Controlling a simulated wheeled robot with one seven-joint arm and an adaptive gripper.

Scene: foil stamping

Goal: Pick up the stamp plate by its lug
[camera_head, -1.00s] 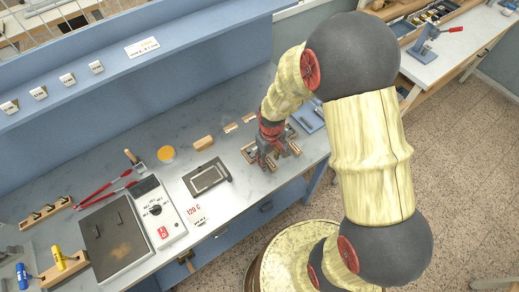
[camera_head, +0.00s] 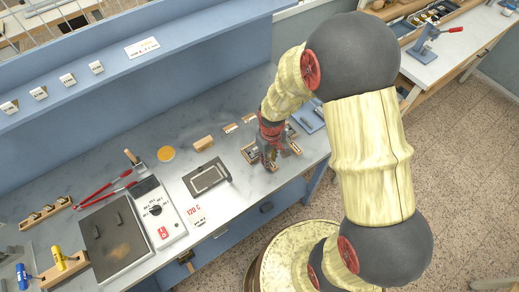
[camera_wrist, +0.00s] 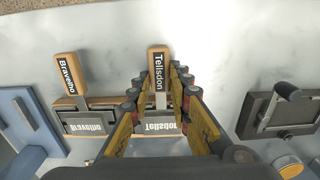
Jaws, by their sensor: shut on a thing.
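My gripper (camera_head: 275,158) is over the wooden rack (camera_head: 248,156) at the right part of the bench. In the wrist view my gripper (camera_wrist: 161,85) has its fingers on either side of the Tellsdon stamp plate (camera_wrist: 161,127), whose face shows mirrored lettering. A Tellsdon name tag (camera_wrist: 159,68) on a wooden block stands just beyond. The Bravelho plate (camera_wrist: 86,124) sits to the left with its own tag (camera_wrist: 68,76). I cannot tell whether the held plate is clear of the rack.
A dark flat fixture with a frame (camera_head: 207,177) lies left of the rack; it also shows in the wrist view (camera_wrist: 280,112). A blue device (camera_head: 309,115) stands close on the right. Further left are a wooden block (camera_head: 204,142), a yellow disc (camera_head: 166,153) and a hot plate (camera_head: 115,240).

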